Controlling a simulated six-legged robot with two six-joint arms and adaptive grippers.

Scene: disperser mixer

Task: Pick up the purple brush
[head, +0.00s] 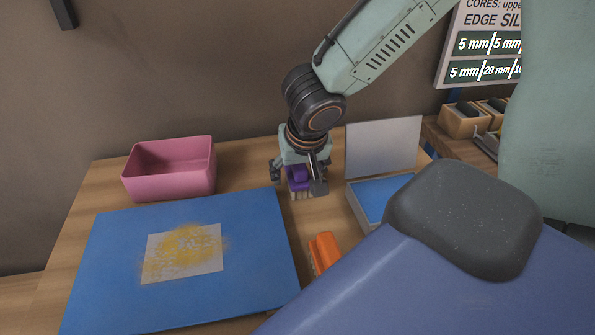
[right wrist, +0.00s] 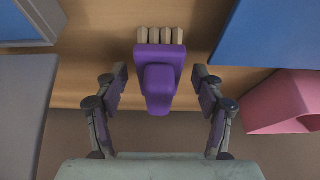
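The purple brush (head: 299,177) stands on the wooden table between the blue mat and the open box, with its pale bristles down. In the right wrist view the purple brush (right wrist: 160,75) lies between the fingers, bristles at the top. My right gripper (head: 300,183) is over the brush from above. In the right wrist view my right gripper (right wrist: 160,82) is open, with a gap between each finger and the brush. My left gripper is not in view.
A pink bin (head: 170,182) stands at the back left. A blue mat (head: 110,240) bears a sheet with yellow powder (head: 183,253). An orange brush (head: 324,251) lies in front of the purple one. An open box with a blue inside (head: 382,196) stands to the right.

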